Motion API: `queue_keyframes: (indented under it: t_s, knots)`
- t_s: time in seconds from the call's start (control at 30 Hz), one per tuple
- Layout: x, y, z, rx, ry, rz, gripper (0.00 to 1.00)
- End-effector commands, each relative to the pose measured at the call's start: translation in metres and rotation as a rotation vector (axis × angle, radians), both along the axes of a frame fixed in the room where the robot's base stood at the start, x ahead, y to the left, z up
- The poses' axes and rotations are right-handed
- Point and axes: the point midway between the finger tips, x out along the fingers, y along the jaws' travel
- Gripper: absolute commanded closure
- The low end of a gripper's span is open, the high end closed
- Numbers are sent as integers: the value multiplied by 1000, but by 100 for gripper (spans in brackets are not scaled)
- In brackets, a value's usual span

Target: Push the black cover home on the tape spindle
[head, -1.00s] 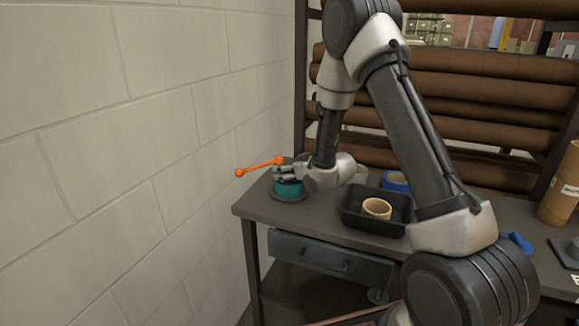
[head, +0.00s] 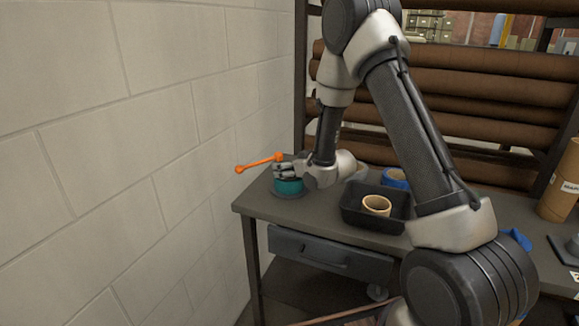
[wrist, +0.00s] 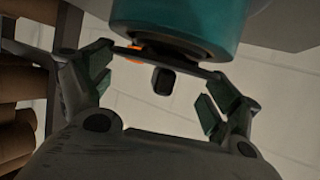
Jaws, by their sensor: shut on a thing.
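The black cover (wrist: 172,60) is a thin dark plate with a small black knob (wrist: 163,81), seen in the wrist view. My gripper (wrist: 163,78) has a finger at each side of the plate and is shut on it. The teal tape roll (wrist: 180,22) lies directly beyond the cover, with a dark core facing it. I cannot tell whether cover and core touch. In the head view my gripper (head: 284,170) is just above the teal roll, which stands on a dark round base at the bench's left end. The spindle itself is hidden.
An orange lever with ball ends (head: 259,162) sticks out left beside my gripper, towards the block wall (head: 150,150). A black tray (head: 356,217) holding a tan ring (head: 377,205) stands to the right on the bench. A blue roll (head: 397,175) lies behind it.

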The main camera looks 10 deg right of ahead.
Motion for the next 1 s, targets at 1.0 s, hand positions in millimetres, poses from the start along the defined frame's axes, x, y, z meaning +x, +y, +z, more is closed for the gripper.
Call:
queue_keyframes:
  t_s: [1.0]
  knots:
    - [0,0,-6,0,1,0,34]
